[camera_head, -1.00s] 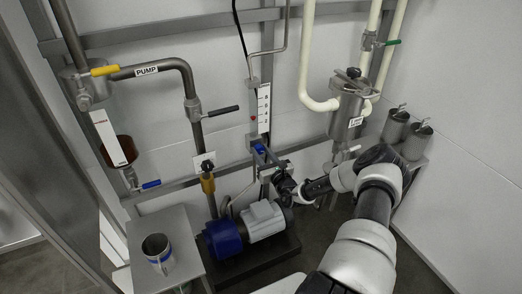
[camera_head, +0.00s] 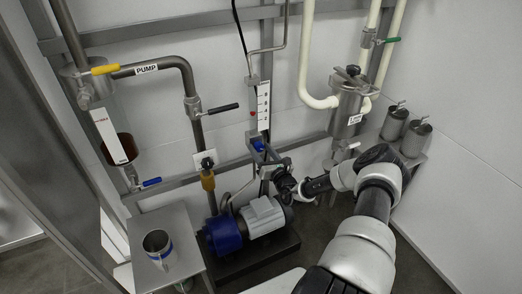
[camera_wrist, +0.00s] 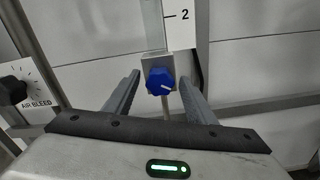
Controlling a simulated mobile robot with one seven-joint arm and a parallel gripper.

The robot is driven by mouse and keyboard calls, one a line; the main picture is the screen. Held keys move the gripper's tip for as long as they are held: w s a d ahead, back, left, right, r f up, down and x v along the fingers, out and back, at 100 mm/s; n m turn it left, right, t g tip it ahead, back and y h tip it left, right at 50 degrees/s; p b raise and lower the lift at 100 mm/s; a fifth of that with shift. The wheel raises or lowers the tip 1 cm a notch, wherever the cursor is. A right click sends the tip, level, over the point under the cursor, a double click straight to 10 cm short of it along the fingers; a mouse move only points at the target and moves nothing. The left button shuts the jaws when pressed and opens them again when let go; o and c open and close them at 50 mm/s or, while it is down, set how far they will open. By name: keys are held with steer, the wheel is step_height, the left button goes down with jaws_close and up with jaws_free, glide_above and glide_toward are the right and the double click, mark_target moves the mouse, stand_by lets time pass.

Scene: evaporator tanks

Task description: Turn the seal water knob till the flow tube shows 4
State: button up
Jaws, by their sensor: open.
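The blue seal water knob (camera_wrist: 160,81) sits on a grey block below the flow tube in the wrist view. Its white pointer line points to the lower right. The knob also shows in the head view (camera_head: 258,145). My gripper (camera_wrist: 157,88) is open, with one finger on each side of the knob; I cannot tell whether either touches it. The flow tube (camera_head: 263,104) has a white scale and a red float near the scale's middle in the head view. Only its lower end, with the mark 2, shows in the wrist view, and no float shows there.
An air bleed knob (camera_wrist: 13,90) is at the left of the wrist view. The pump with blue housing (camera_head: 222,234) stands below my gripper. A metal cup (camera_head: 157,243) stands on a small table at left. A pipe with a black-handled valve (camera_head: 222,109) is left of the tube.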

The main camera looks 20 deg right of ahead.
steer(key=s+p, duration=0.3)
steer(key=s, duration=1.4)
steer(key=shift+s+d, duration=0.15)
steer(key=shift+d, duration=0.15)
